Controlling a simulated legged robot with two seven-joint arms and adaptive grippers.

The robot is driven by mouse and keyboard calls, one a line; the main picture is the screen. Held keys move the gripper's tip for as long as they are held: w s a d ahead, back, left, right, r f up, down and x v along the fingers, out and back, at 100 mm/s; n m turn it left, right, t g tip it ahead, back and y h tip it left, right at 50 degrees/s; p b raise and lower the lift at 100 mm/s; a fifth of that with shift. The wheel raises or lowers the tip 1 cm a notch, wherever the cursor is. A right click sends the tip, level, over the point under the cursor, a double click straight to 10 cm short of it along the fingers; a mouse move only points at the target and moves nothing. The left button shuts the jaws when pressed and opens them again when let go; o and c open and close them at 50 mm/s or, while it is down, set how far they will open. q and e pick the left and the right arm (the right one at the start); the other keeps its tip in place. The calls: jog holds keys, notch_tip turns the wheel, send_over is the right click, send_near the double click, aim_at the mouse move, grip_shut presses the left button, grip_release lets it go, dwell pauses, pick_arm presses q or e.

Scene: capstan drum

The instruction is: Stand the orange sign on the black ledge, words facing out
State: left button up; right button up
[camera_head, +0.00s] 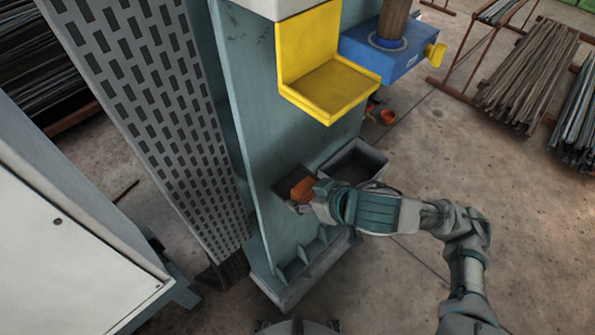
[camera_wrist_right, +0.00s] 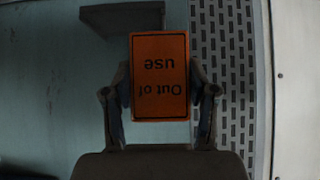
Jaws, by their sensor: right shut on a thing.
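The orange sign (camera_head: 302,190) is in my right gripper (camera_head: 310,197), close to the blue-green machine column. In the right wrist view the sign (camera_wrist_right: 160,78) sits between the two fingers of my right gripper (camera_wrist_right: 160,100), which are shut on its sides. Its words "Out of use" face this camera and read upside down. The black ledge (camera_wrist_right: 122,18) shows beyond the sign at the top, partly covered by it. In the head view the ledge (camera_head: 286,185) is a dark patch beside the sign. I cannot tell whether sign and ledge touch. My left gripper is not in view.
A dark open bin (camera_head: 352,162) is fixed to the column just beyond my right gripper. A yellow shelf (camera_head: 328,88) and a blue block (camera_head: 385,55) are higher up. A perforated panel (camera_head: 160,110) stands to the left.

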jog(key=w, duration=0.5)
jog(key=w+f, duration=0.1)
jog(key=w, duration=0.2)
jog(key=shift+a, duration=0.2)
jog(key=shift+a+f, duration=0.15)
jog(key=f, duration=0.3)
jog(key=shift+s+a+b, duration=0.1)
jog(key=shift+a+b, duration=0.3)
jog(key=shift+d+f, duration=0.1)
jog(key=shift+d, duration=0.05)
jog(key=o, duration=1)
jog(key=shift+d, duration=0.15)
jog(key=shift+o, duration=1.1)
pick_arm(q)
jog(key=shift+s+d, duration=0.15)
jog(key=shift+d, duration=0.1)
